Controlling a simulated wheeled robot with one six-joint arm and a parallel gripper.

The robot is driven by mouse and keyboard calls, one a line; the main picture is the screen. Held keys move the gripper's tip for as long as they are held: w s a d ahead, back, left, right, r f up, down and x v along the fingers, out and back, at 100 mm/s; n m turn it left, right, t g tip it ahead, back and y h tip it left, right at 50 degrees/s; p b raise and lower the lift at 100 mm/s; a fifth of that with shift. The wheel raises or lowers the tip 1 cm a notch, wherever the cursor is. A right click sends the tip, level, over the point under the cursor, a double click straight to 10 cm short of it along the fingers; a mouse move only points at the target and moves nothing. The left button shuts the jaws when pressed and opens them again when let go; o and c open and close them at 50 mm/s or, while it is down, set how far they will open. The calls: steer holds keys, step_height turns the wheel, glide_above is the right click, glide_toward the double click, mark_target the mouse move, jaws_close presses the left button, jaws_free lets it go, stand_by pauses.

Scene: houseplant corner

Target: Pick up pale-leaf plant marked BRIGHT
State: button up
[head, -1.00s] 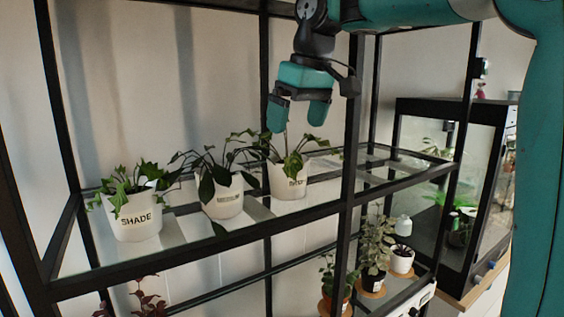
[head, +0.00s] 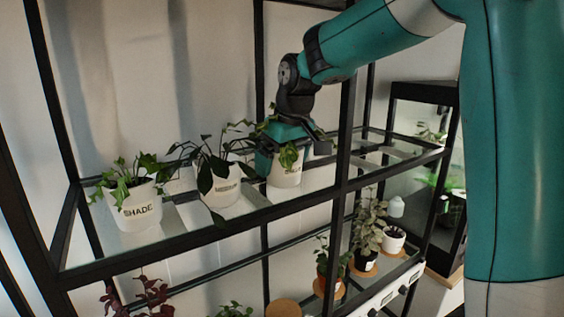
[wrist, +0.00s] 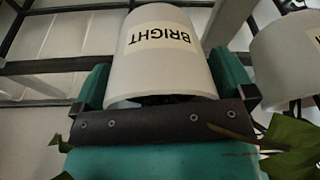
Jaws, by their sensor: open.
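The pale-leaf plant marked BRIGHT stands in a white pot (head: 287,178) at the right end of the plant row on the glass shelf. In the wrist view its pot (wrist: 155,70) appears upside down, with the label facing the camera. My gripper (head: 281,158) is lowered over this pot, one teal finger on each side. It is open in the wrist view (wrist: 163,82), with the pot between the fingers. I cannot tell whether the fingers touch the pot. The gripper hides part of the leaves.
A white pot with a blurred label (head: 222,193) stands close on the left, and a pot marked SHADE (head: 137,210) farther left. Black rack posts (head: 343,150) stand near my arm. Several plants sit on the lower shelf, and a glass cabinet (head: 425,150) stands at right.

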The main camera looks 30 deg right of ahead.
steer(key=shift+r, duration=0.1)
steer(key=c, duration=0.9)
